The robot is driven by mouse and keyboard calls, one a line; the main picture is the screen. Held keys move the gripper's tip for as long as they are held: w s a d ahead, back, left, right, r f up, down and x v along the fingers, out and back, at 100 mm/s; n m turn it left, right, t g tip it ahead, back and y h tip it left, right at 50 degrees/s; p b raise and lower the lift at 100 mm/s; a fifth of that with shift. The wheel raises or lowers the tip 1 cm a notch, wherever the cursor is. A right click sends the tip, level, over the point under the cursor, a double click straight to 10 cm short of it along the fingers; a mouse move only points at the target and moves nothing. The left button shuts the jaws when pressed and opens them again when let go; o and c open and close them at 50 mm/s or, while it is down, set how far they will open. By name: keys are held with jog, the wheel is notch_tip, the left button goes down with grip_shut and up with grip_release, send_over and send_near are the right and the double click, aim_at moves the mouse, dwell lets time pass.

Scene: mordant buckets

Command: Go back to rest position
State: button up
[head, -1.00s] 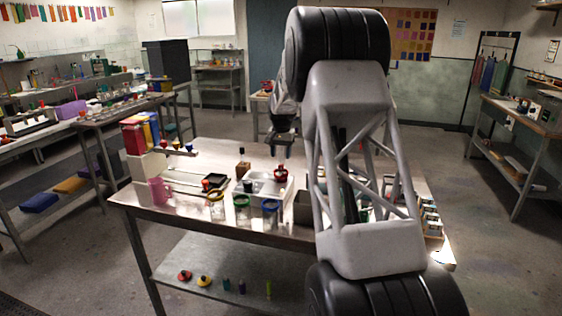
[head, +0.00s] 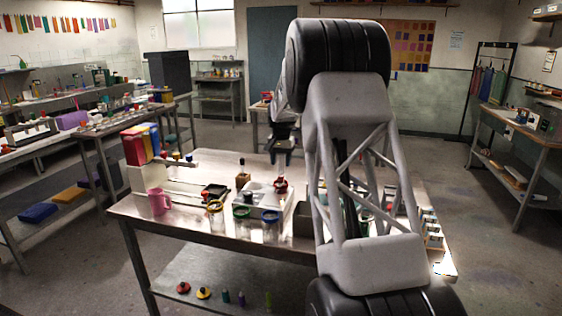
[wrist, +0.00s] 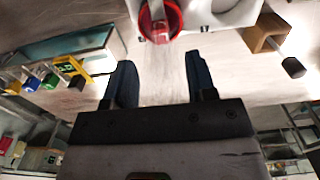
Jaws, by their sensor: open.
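My gripper (head: 281,157) is open and empty above the steel table (head: 180,205), as the head view shows. In the wrist view my gripper (wrist: 158,85) has its two dark fingers spread apart with nothing between them. A red round item (head: 281,186) sits on a white tray (head: 262,192) just below the gripper; it also shows at the top of the wrist view as a red ring-shaped thing (wrist: 146,22), apart from the fingers. My arm hides the right-middle part of the table.
The air above the table is free.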

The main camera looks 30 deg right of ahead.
dwell(0.3)
jog(key=s+a+r+n, duration=0.1)
jog(key=s+a+r, duration=0.3)
jog(key=s+a, duration=0.45)
jog(key=s+a+r+n+t, duration=0.15)
jog(key=s+a+r, duration=0.25)
jog(key=s+a, duration=0.4)
jog(key=s+a+r+n, duration=0.2)
jog(key=s+a+r, duration=0.2)
jog(key=s+a, duration=0.4)
jog(key=s+a+f+n, duration=0.1)
jog(key=s+a+f, duration=0.1)
jog(key=s, duration=0.8)
jog(key=s+a+f+n, duration=0.2)
jog(key=s+a, duration=0.3)
jog(key=s, duration=0.6)
jog(key=s+a+f+n+t, duration=0.1)
jog(key=s+a+f, duration=0.2)
jog(key=s, duration=0.8)
jog(key=shift+s+a, duration=0.2)
jog(key=shift+a, duration=0.05)
jog(key=shift+f, duration=0.1)
